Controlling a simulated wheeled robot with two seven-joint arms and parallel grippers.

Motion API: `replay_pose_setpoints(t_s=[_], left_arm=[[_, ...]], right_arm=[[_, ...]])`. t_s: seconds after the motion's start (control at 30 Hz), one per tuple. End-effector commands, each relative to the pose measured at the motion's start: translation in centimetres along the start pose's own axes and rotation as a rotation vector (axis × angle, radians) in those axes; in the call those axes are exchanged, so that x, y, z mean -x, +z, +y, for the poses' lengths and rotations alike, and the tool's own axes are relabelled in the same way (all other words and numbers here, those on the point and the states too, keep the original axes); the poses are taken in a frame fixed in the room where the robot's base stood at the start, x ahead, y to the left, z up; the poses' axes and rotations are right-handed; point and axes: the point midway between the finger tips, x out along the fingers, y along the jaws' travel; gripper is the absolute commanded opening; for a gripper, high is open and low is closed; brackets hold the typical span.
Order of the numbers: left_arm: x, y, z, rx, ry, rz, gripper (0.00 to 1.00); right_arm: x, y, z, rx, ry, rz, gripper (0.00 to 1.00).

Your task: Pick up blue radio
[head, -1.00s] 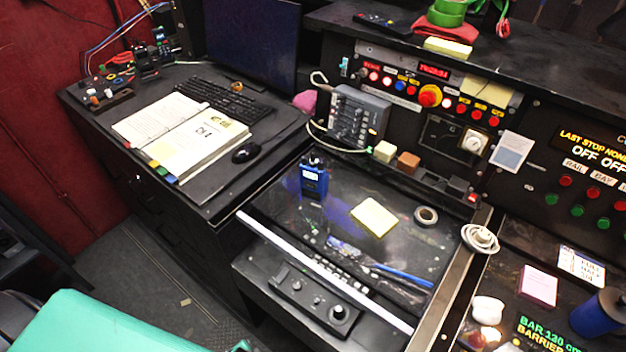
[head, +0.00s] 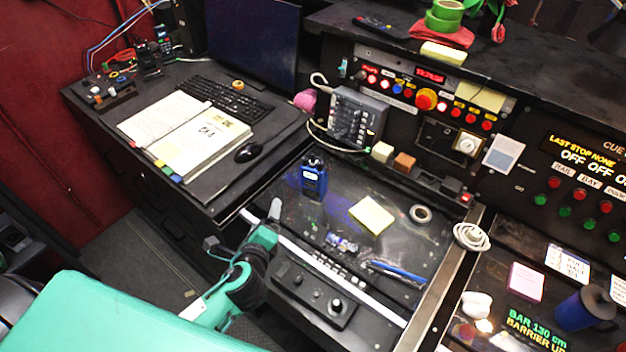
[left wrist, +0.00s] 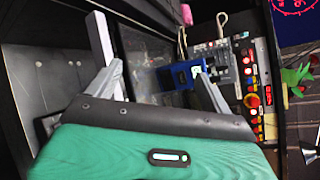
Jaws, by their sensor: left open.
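The blue radio (head: 313,179) stands upright on the dark desk surface in the head view, with a black top and a small pale screen. It also shows in the left wrist view (left wrist: 180,76), ahead of the fingers and partly behind the right one. My left gripper (head: 274,210) is in front of the radio and to its lower left, apart from it. In the left wrist view its two fingers (left wrist: 160,85) are spread wide with nothing held between them. My right gripper is not in view.
A yellow note pad (head: 371,215) lies right of the radio, with a tape roll (head: 420,213) beyond. A white strip (head: 375,303) edges the desk front, near a black control box (head: 312,295). An open binder (head: 200,142) and mouse (head: 248,152) lie left. A button panel (head: 395,90) rises behind.

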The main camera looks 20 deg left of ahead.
Motion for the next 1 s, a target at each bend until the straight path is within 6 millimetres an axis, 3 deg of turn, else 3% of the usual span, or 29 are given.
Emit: replay_pose_setpoints(t_s=[0.2, 0.37, 0.53, 0.83, 1.0], left_arm=[[-2.0, -1.9, -3.9, -0.646, -0.306, -0.041, 0.84], [-2.5, -3.4, -4.8, -0.934, -0.431, -0.069, 0.84], [-3.7, -3.8, -5.7, -1.005, -0.461, -0.08, 0.84], [-8.5, -4.5, -7.9, -1.001, -0.458, -0.079, 0.84], [-10.0, -4.9, -8.5, -0.998, -0.459, -0.077, 0.84]], right_arm=[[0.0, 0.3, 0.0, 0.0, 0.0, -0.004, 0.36], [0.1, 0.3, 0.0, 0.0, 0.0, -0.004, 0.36], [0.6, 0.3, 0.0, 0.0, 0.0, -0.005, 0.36], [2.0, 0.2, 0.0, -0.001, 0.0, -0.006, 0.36], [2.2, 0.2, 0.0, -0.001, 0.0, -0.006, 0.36]])
